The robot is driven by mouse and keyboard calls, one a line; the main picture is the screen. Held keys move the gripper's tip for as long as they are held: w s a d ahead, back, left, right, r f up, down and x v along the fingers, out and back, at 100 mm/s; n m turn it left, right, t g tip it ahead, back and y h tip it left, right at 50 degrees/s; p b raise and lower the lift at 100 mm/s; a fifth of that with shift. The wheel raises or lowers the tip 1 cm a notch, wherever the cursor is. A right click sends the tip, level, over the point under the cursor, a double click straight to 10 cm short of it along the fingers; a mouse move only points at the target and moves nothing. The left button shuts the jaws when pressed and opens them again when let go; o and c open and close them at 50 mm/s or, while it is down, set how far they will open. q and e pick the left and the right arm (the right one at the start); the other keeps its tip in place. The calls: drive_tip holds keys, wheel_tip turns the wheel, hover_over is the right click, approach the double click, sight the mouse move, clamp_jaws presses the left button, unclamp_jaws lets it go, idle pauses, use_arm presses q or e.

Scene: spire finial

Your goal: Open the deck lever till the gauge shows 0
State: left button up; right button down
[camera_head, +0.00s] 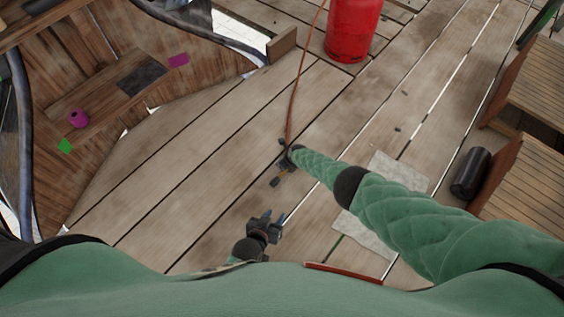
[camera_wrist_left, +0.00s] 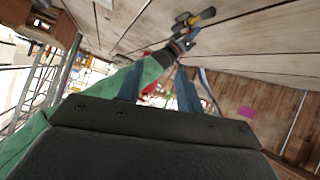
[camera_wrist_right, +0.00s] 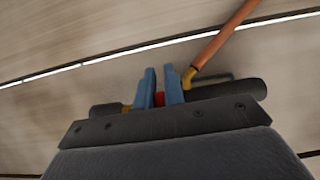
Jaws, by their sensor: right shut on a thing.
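My right gripper (camera_wrist_right: 160,90) is shut on a small red piece (camera_wrist_right: 159,99), seemingly the deck lever, between its blue fingers. A dark pipe-like valve body (camera_wrist_right: 248,90) with a yellow fitting (camera_wrist_right: 189,78) lies just beyond, partly hidden by the gripper. An orange hose (camera_wrist_right: 217,44) runs into the fitting. In the head view the right gripper (camera_head: 287,160) is low over the deck at the hose end. My left gripper (camera_head: 274,216) is open and empty, nearer my body; the valve also shows in the left wrist view (camera_wrist_left: 195,18). I can make out no gauge reading.
A red cylinder (camera_head: 352,28) stands at the top, with the hose coming from it. A black roll (camera_head: 470,173) and wooden crates (camera_head: 530,175) are at the right. Deck planks left of centre are clear.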

drive_tip(key=c, duration=1.5)
unclamp_jaws()
use_arm(q)
drive_tip(key=shift+f, duration=0.1)
